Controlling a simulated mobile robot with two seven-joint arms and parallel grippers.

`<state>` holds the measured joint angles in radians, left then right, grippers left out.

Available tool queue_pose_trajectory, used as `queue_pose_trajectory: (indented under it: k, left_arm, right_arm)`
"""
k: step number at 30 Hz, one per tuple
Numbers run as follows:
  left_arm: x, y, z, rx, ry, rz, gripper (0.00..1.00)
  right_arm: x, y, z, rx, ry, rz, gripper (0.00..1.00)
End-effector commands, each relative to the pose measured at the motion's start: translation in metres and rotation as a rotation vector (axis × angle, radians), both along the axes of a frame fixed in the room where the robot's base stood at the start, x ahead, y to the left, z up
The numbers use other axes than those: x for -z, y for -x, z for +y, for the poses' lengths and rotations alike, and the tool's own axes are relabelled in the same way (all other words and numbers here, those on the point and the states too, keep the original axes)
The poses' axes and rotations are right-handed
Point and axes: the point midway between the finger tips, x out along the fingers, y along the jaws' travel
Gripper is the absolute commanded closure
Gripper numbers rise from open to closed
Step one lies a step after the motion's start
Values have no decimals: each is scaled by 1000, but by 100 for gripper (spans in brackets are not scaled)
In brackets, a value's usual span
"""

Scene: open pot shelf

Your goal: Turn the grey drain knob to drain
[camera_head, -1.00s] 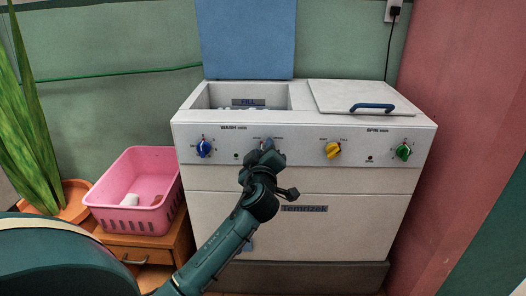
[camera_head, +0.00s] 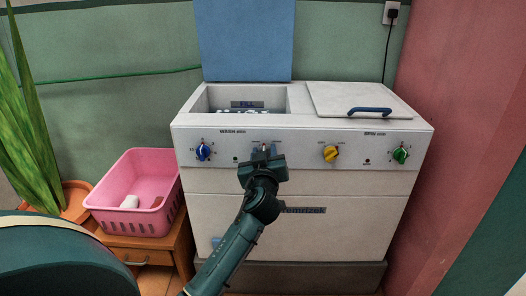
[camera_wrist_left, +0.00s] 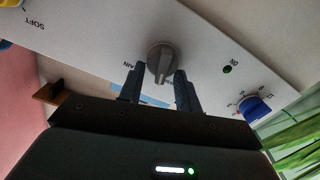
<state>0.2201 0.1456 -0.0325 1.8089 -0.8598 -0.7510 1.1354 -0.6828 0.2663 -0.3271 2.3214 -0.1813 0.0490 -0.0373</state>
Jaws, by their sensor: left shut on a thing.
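The grey drain knob (camera_wrist_left: 161,62) is on the white front panel of the washing machine. It shows clearly in the left wrist view, with part of a printed label beside it. In the head view my left gripper covers most of the knob. My left gripper (camera_head: 262,156) reaches up to the panel from below. In the left wrist view its two fingers (camera_wrist_left: 160,84) stand on either side of the knob, and it is shut on the knob. My right gripper is not in view.
A blue knob (camera_head: 203,151) sits left of the grey one; a yellow knob (camera_head: 331,153) and a green knob (camera_head: 400,154) sit right. The wash lid (camera_head: 246,40) stands open. A pink basket (camera_head: 132,192) rests on a wooden stand at left.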

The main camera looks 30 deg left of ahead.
Motion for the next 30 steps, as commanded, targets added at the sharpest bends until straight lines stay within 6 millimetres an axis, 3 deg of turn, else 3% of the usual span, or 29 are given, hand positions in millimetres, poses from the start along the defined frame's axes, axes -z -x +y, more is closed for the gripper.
queue_pose_trajectory:
  k: [12, 30]
  left_arm:
    - [-2, -3, -4, 0, -337, 209, 89]
    - [0, -7, -9, -1, -772, 473, 89]
  right_arm:
    - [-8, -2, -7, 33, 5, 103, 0]
    - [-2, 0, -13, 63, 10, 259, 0]
